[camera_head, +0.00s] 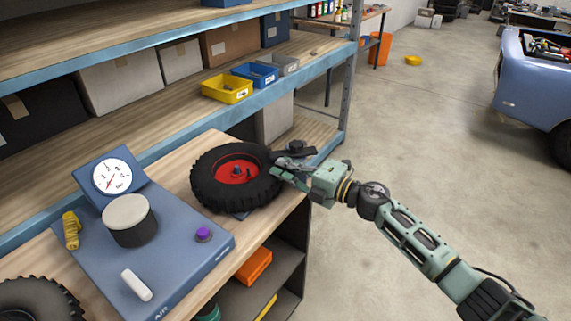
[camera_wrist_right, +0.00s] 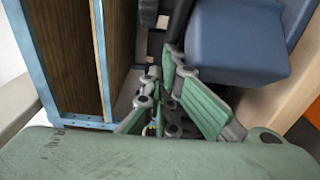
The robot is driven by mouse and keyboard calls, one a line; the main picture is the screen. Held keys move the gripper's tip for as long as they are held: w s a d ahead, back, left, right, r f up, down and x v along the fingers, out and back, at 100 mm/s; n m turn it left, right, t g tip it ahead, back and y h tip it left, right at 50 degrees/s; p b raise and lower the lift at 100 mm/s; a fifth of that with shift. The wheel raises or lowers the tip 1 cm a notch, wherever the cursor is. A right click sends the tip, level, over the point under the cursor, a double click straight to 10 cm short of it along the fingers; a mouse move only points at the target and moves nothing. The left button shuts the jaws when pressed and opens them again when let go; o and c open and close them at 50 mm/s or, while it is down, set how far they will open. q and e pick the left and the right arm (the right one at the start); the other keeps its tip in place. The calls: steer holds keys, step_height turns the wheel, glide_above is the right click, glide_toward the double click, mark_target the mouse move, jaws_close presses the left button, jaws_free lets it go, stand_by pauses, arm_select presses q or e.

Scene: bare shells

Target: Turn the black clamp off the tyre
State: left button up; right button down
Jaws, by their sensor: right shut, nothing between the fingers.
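The tyre (camera_head: 205,186), black with a red hub, lies flat on the wooden bench at the shelf-side corner. The black clamp (camera_head: 296,147) shows as a dark knob-like part at the tyre's right edge. My right gripper (camera_head: 279,166) is beside it at the tyre's right rim, fingers shut with nothing between them. In the right wrist view my green fingers (camera_wrist_right: 168,105) are close together, below a dark bar (camera_wrist_right: 178,22) and beside a blue block (camera_wrist_right: 238,40). I cannot tell whether the fingers touch the clamp. My left gripper is not in view.
A blue scale-like device (camera_head: 175,262) with a dial (camera_head: 112,177) stands left of the tyre. Shelves with a yellow bin (camera_head: 227,90) and boxes run behind. A second tyre (camera_head: 38,301) is at the lower left. The floor right of the bench is open.

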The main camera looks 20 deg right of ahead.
mark_target(272, 165)
steer(key=shift+w+a, duration=0.45)
stand_by(0.8)
steer(key=shift+w+a, duration=0.3)
steer(key=shift+w, duration=0.15)
steer(key=shift+w+a, duration=0.25)
steer(key=shift+w, duration=0.35)
steer(key=shift+w+a, duration=0.25)
steer(key=shift+w, duration=0.3)
